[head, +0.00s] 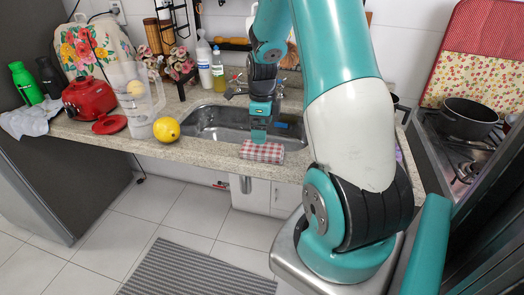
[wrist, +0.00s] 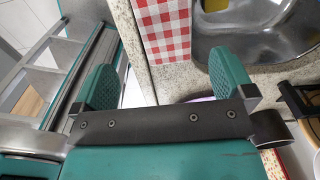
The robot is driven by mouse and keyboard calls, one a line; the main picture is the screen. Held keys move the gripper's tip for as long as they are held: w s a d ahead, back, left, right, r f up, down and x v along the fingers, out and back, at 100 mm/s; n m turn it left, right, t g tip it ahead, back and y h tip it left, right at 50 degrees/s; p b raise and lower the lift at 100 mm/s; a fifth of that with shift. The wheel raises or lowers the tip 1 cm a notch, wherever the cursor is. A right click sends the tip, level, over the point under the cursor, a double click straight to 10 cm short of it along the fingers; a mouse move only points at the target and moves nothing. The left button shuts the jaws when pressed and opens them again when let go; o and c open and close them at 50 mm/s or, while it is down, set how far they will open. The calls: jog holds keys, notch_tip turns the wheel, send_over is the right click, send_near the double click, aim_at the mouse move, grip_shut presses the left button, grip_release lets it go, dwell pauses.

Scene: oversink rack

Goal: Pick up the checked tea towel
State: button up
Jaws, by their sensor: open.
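The checked tea towel (head: 262,152) is red and white, folded into a flat block. It lies on the stone counter at the front edge of the sink. It also shows in the wrist view (wrist: 164,28), at the top, beyond the fingertips and roughly between their lines. My gripper (head: 259,137) is at the sink's front edge, just behind and over the towel in the head view. In the wrist view my gripper (wrist: 164,62) has its two teal fingers wide apart with nothing between them. Whether a finger touches the towel cannot be told.
The steel sink (head: 210,121) lies behind the towel. A dark pot (head: 467,118) sits on the stove at right.

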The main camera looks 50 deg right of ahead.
aim_at(263, 148)
jog(key=shift+w+d+f+p, duration=0.15)
jog(key=shift+f+p, duration=0.3)
jog(key=shift+f, duration=1.45)
jog(key=shift+d+f+p, duration=0.1)
jog(key=shift+f+p, duration=0.3)
jog(key=shift+f, duration=1.5)
jog(key=c, duration=1)
